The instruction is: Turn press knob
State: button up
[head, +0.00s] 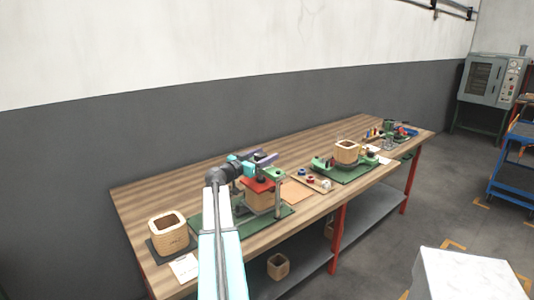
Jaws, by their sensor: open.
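The press stands near the middle of the workbench on a green base (207,226). Its red plate (258,186) lies over a wooden block (258,203), with a green frame post (281,197) at the right. A small dark part shows on top of the red plate and may be the knob; it is too small to be sure. My gripper (264,159) is open, just above and behind the red plate. My arm comes from the front and hides part of the base. I cannot tell whether the fingers touch the knob.
A wooden coil form (168,232) stands at the bench's left end, with a white sheet (184,267) in front. A second green station (354,172) and small parts are to the right. Another block (278,266) sits on the lower shelf. A white box (465,276) stands at front right.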

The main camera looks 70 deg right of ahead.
jog(key=shift+x, duration=0.8)
jog(key=c, duration=1.1)
jog(key=shift+o, duration=0.2)
jog(key=shift+f, duration=0.1)
jog(key=shift+b, duration=0.65)
jog(key=m+g+b, duration=0.1)
jog(key=b, duration=0.1)
jog(key=shift+s+g+y+b, duration=0.1)
jog(key=shift+g+y+b, duration=0.2)
jog(key=shift+g+y, duration=0.1)
jog(key=shift+s+a+m+g+y+b, duration=0.1)
jog(key=shift+m+g+y+b, duration=0.35)
jog(key=shift+b, duration=0.75)
jog(key=shift+s+a+m+g+b, duration=0.1)
jog(key=shift+m+g+b, duration=0.15)
jog(key=shift+g+b, duration=0.1)
